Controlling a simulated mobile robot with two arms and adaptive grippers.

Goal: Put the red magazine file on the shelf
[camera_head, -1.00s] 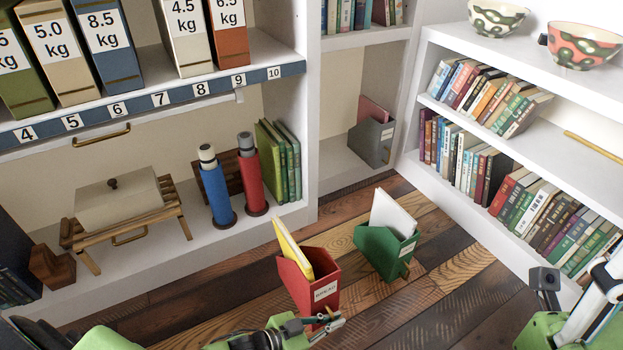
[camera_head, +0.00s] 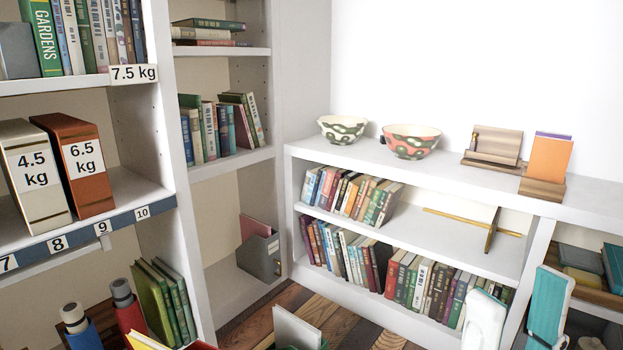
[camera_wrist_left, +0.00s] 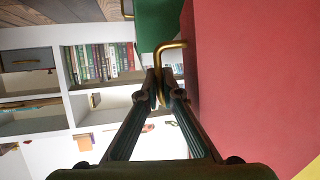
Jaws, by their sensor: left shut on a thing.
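The red magazine file (camera_wrist_left: 245,80) fills the right of the left wrist view, with a yellow item (camera_wrist_left: 307,170) at its corner. My left gripper (camera_wrist_left: 160,88) is shut on its brass handle (camera_wrist_left: 170,45). In the head view only the file's top edge (camera_head: 200,346) and its yellow item (camera_head: 146,341) show at the bottom; my left gripper is out of that view. The white shelf unit (camera_head: 410,182) stands along the right wall, with books on both levels.
The green magazine file (camera_wrist_left: 152,25) is close to the red one; its white insert (camera_head: 297,328) shows in the head view. A grey magazine file (camera_head: 262,257) stands on a low alcove shelf. Two bowls (camera_head: 342,129) and wooden stands (camera_head: 492,147) sit on the unit's top, with clear room between.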

